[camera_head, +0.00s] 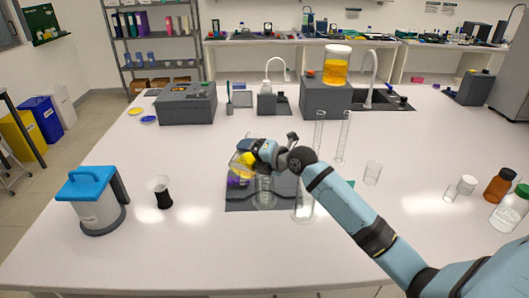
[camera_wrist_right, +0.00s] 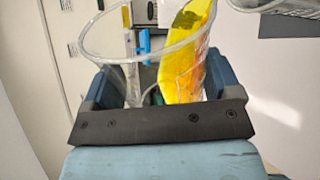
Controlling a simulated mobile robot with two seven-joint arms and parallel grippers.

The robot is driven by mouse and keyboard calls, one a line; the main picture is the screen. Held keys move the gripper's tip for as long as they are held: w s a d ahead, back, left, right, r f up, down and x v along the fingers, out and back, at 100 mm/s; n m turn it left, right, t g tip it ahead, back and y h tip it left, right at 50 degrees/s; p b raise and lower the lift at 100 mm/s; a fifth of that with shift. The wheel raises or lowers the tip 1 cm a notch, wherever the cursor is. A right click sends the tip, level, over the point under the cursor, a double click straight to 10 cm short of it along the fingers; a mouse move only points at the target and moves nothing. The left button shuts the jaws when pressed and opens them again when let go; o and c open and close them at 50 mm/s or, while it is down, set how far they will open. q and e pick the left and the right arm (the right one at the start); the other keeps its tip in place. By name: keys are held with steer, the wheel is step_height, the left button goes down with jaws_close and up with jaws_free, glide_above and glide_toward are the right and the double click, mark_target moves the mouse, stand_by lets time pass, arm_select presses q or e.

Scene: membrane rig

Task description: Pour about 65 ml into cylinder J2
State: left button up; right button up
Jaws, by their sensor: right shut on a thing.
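My right gripper (camera_head: 252,157) is shut on a clear beaker (camera_head: 241,168) with yellow liquid, held tilted above the dark mat (camera_head: 236,202). In the right wrist view the clear beaker (camera_wrist_right: 150,48) fills the space between the jaws (camera_wrist_right: 158,95), and its yellow liquid (camera_wrist_right: 185,55) slants to one side. Two tall clear cylinders stand behind the arm, one (camera_head: 318,132) just left of the other (camera_head: 343,137). Clear glassware (camera_head: 265,193) stands on the mat below the gripper, and another clear vessel (camera_head: 304,208) shows beside the arm. No J2 label is readable. My left gripper is out of view.
A blue-lidded jug (camera_head: 95,208) and a black-sleeved cup (camera_head: 161,194) stand at left. A small beaker (camera_head: 372,173), a brown bottle (camera_head: 499,184) and a green-capped bottle (camera_head: 511,211) stand at right. A jar of yellow liquid (camera_head: 336,68) stands on a grey box behind. The front table is clear.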

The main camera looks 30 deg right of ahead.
steer(key=shift+w+d+r+m+g+y, duration=0.3)
steer(key=shift+w+d+r+m, duration=0.1)
steer(key=shift+d+m, duration=0.25)
stand_by(1.8)
steer(key=f+n+b, duration=0.1)
steer(key=s+a+f+n+t+h+b, duration=0.1)
steer(key=b, duration=0.1)
steer(key=shift+a+f, duration=0.1)
steer(key=shift+a, duration=0.2)
steer(key=shift+r+n, duration=0.2)
steer(key=shift+n, duration=0.05)
steer(key=shift+f+n+b, duration=0.3)
steer(key=shift+f+b, duration=0.15)
steer(key=shift+f, duration=0.1)
steer(key=shift+f+n+b, duration=0.25)
steer(key=shift+n+b, duration=0.05)
steer(key=shift+b, duration=0.05)
steer(key=shift+f+n+t+h, duration=0.1)
steer(key=shift+n+t+h, duration=0.3)
steer(key=shift+a, duration=0.1)
